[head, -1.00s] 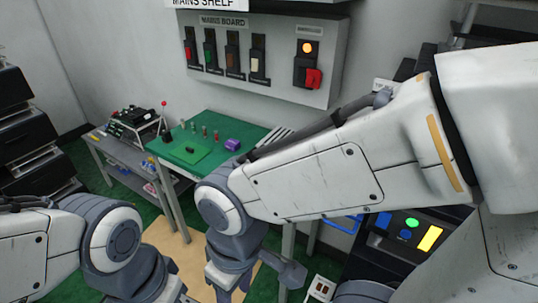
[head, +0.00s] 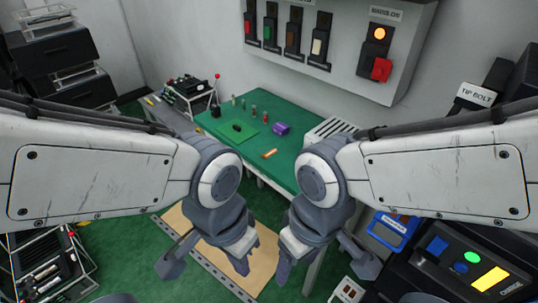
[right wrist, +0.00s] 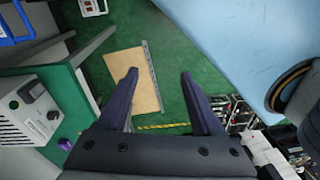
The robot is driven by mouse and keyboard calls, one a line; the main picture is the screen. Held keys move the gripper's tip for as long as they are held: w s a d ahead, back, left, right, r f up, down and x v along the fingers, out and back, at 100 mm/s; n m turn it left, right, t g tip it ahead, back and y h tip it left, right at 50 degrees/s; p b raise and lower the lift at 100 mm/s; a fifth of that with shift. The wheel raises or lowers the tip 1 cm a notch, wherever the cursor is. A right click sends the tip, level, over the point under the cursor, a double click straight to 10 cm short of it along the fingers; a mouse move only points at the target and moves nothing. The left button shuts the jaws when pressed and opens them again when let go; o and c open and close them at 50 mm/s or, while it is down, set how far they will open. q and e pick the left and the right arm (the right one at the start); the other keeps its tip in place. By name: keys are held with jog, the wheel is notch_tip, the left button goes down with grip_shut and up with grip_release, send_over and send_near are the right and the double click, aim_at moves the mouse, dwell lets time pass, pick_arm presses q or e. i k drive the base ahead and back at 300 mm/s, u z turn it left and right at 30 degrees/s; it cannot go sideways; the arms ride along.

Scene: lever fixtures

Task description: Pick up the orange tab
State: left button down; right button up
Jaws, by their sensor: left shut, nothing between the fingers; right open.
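A small orange tab (head: 269,153) lies flat near the front edge of the green table (head: 285,172) in the head view, to the left of the right arm. My left gripper (head: 240,262) hangs below and in front of the table, shut and empty, well apart from the tab. My right gripper (head: 284,268) hangs close beside it, also short of the table. In the right wrist view the right gripper (right wrist: 159,74) is open with nothing between its fingers, above the floor. The tab does not show there.
A purple block (head: 281,128), a green plate (head: 236,131) and several small pegs share the tabletop. A grey ribbed box (head: 330,130) stands at its right. A wall board (head: 345,50) with levers hangs behind. A yellow-buttoned console (head: 470,265) is at lower right.

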aim_at(268, 154)
jog(key=k, duration=0.45)
jog(key=u, duration=0.65)
jog(key=i, duration=1.35)
jog(key=z, duration=0.4)
